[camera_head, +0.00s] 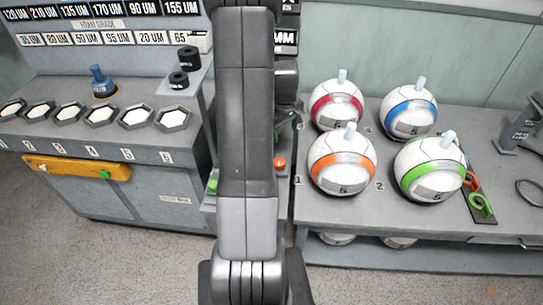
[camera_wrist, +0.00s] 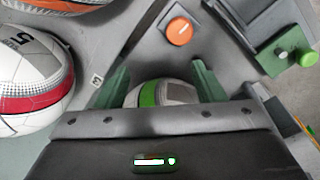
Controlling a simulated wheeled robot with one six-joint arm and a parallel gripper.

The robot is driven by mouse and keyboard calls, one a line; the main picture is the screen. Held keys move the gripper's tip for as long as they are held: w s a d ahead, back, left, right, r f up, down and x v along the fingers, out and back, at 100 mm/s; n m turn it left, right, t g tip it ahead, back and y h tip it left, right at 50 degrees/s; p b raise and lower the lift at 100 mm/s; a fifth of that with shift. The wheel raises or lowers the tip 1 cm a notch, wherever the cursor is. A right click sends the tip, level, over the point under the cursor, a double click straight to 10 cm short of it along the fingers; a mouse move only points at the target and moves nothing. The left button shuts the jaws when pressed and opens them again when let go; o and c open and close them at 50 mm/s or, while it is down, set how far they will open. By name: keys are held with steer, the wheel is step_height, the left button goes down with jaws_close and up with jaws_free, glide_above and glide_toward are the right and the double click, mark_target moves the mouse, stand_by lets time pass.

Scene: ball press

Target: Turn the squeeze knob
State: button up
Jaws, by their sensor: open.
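An orange round knob (camera_wrist: 180,30) with a white mark sits on a grey panel in the wrist view, above and beyond my fingertips. An orange knob also shows in the head view (camera_head: 279,163), just right of my arm. No readable label tells whether it is the squeeze knob. My gripper (camera_wrist: 160,78) is open, its two green fingers apart, and the orange knob is not between them. A white ball with a green band (camera_wrist: 148,94) shows between the fingers, partly hidden by the gripper body. In the head view my arm hides the gripper.
A green block with a green knob (camera_wrist: 304,57) stands at the wrist view's right. A red-banded ball (camera_wrist: 30,85) is at left. The right table (camera_head: 470,232) holds several balls, including a green-banded one (camera_head: 430,168). A left bench (camera_head: 110,150) carries several hexagonal pads.

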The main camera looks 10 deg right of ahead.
steer(key=shift+g+y, duration=0.3)
steer(key=shift+g, duration=0.2)
steer(key=f, duration=0.4)
steer(key=a+f+p, duration=0.1)
steer(key=f, duration=0.3)
steer(key=s+f, duration=0.1)
steer(key=f, duration=0.4)
steer(key=shift+a+p, duration=0.4)
steer(key=c, duration=1)
